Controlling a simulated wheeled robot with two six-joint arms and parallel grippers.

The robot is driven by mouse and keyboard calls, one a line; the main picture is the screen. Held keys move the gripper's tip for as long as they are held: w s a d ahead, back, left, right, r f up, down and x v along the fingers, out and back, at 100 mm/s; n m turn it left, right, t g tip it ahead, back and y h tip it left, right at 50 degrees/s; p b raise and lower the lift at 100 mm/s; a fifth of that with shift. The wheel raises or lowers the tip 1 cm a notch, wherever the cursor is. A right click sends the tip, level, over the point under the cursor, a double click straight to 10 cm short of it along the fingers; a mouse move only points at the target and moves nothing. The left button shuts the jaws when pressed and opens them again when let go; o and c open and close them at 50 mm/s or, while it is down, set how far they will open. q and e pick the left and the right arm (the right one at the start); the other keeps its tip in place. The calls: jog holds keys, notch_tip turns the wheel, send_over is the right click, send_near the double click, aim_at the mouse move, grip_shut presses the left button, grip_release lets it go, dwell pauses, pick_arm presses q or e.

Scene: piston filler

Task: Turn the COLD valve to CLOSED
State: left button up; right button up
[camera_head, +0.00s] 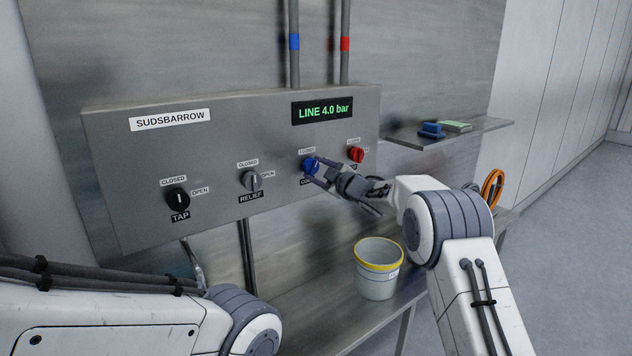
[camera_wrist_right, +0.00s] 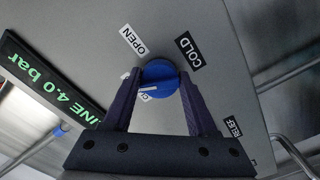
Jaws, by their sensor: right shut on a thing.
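The COLD valve is a blue round knob (camera_head: 309,165) on the grey panel, between the RELIEF knob and the red knob. My right gripper (camera_head: 317,172) reaches it from the right. In the right wrist view its two fingers (camera_wrist_right: 160,82) are closed on either side of the blue knob (camera_wrist_right: 159,72). The OPEN label (camera_wrist_right: 134,40) and the COLD label (camera_wrist_right: 188,50) show beside the knob there; the CLOSED label is mostly hidden by a finger.
The red knob (camera_head: 356,154) sits close right of the blue one. The RELIEF knob (camera_head: 251,180) and black TAP knob (camera_head: 178,199) are left. The display (camera_head: 322,110) reads LINE 4.0 bar. A bucket (camera_head: 378,282) stands below; a shelf (camera_head: 480,131) holds a blue item (camera_head: 431,130).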

jog(key=shift+f+n+b, duration=0.2)
jog(key=shift+n+b, duration=0.45)
jog(key=shift+n, duration=0.25)
jog(key=shift+r+n+b, duration=0.15)
jog(key=shift+n+b, duration=0.9)
jog(key=shift+n, duration=0.55)
jog(key=o, duration=1.4)
jog(key=shift+r, duration=0.1)
jog(key=shift+c, duration=0.2)
